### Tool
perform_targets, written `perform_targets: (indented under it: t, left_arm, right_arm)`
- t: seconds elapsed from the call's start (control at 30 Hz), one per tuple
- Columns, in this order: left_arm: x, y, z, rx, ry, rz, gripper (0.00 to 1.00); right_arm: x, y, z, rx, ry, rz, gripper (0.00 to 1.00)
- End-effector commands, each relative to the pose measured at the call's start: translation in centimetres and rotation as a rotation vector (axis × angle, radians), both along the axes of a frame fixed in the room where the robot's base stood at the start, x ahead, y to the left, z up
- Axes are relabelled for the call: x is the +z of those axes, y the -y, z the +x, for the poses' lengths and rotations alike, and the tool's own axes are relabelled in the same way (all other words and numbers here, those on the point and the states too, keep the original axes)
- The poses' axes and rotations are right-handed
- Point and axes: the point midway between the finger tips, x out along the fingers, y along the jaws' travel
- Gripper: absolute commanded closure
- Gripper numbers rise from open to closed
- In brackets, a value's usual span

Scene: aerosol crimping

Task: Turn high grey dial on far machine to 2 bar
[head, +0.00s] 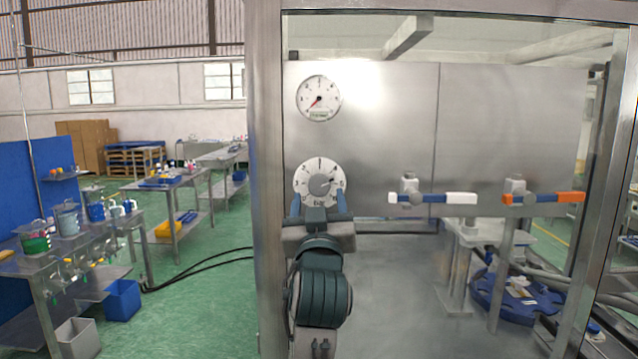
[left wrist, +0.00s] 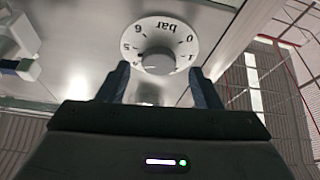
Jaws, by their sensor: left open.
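The grey dial (head: 319,184) sits at the centre of a round white scale plate marked "bar" on the machine's steel panel. In the left wrist view the dial (left wrist: 158,62) and its numbered plate appear upside down. My left gripper (head: 321,203) is just in front of and below the dial. Its two blue fingers (left wrist: 160,85) are spread apart, one on each side of the dial's lower plate area, with nothing between them that I can see held. A round pressure gauge (head: 318,98) with a red needle is above the dial. My right gripper is not in view.
Steel frame posts (head: 266,180) stand left of the panel. Two lever valves, one with a white end (head: 460,198) and one with an orange end (head: 556,198), stick out to the right. Workbenches (head: 165,187) stand far left, with open green floor between.

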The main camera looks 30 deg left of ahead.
Motion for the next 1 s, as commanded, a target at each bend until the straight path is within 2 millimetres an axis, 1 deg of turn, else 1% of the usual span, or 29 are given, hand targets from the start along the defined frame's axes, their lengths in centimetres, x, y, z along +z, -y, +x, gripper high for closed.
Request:
perform_targets:
  t: [0.03, 0.1, 0.23, 0.57, 0.7, 0.8, 1.0]
  left_arm:
    - [0.7, -0.4, 0.6, 0.002, -0.003, 0.004, 0.41]
    - [0.9, -0.8, 1.3, 0.001, -0.002, 0.002, 0.41]
    - [1.1, -1.3, 2.0, 0.0, -0.001, 0.0, 0.41]
    - [1.0, -1.5, 2.2, 0.0, 0.0, -0.001, 0.41]
    - [1.0, -1.5, 2.2, 0.0, 0.0, -0.001, 0.68]
    - [1.0, -1.4, 2.2, 0.0, 0.0, -0.001, 0.86]
    - [0.9, -1.4, 2.2, -0.001, 0.005, -0.01, 0.86]
  right_arm:
    - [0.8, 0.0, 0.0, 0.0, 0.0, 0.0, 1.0]
    - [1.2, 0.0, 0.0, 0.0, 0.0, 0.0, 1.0]
    - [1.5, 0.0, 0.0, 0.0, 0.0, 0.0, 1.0]
    - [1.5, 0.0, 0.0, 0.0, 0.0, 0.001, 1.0]
    - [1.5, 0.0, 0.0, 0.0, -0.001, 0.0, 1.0]
    - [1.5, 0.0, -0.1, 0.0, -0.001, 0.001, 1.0]
    - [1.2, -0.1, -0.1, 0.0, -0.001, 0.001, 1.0]
